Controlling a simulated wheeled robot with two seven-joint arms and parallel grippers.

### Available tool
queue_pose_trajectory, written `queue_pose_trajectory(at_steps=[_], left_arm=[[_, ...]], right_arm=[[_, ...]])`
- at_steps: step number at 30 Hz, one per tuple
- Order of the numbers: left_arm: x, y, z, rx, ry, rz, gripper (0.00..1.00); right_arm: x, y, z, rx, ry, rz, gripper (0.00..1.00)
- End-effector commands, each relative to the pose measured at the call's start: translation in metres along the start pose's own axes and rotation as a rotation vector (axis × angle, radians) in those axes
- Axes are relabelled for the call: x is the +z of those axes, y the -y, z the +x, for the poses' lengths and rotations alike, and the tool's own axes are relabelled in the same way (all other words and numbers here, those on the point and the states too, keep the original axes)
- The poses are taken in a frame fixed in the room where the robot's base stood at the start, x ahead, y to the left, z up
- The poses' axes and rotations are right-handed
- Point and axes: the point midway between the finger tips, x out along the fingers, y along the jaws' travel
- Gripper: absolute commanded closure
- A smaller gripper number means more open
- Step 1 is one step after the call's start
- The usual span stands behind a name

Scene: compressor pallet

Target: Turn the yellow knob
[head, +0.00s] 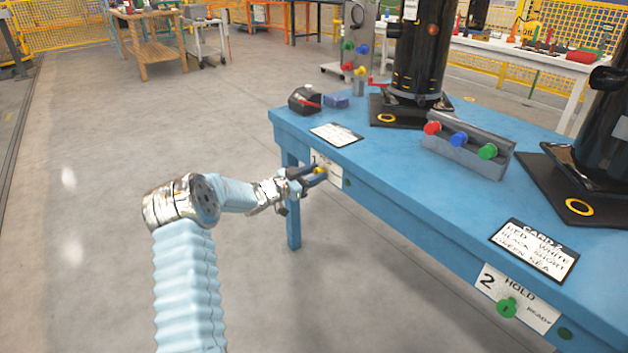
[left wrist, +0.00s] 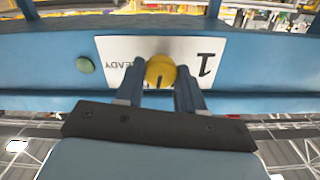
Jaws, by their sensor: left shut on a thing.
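The yellow knob (left wrist: 161,70) sits on a white plate marked 1 (left wrist: 205,50) on the front edge of the blue table. In the left wrist view the plate appears upside down, and a dark mark shows on the knob's face. My left gripper (left wrist: 160,88) is shut on the yellow knob, one finger on each side of it. In the head view my left gripper (head: 318,172) reaches in from the left, and the knob (head: 320,170) shows small between its fingers. The fingers hide part of the plate. My right gripper is not in view.
The blue table (head: 400,175) carries black compressors (head: 418,50), a grey block with red, blue and green knobs (head: 468,148), and cards. A second plate with a green knob (head: 507,308) is further right on the front edge. Floor left of the table is clear.

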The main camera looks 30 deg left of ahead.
Motion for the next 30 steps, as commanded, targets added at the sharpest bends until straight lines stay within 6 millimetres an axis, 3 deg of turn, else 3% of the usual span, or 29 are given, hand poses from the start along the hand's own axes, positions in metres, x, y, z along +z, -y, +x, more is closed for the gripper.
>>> queue_pose_trajectory(at_steps=[1, 12, 30], left_arm=[[0.006, -0.002, 0.000, 0.001, -0.002, 0.038, 0.92], [0.007, -0.003, 0.000, 0.001, -0.002, 0.386, 0.92], [0.007, -0.005, 0.000, 0.001, -0.001, 0.953, 0.92]], right_arm=[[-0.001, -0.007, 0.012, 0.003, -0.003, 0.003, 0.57], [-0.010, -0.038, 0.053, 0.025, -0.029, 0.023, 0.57], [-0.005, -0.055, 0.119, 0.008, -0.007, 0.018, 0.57]])
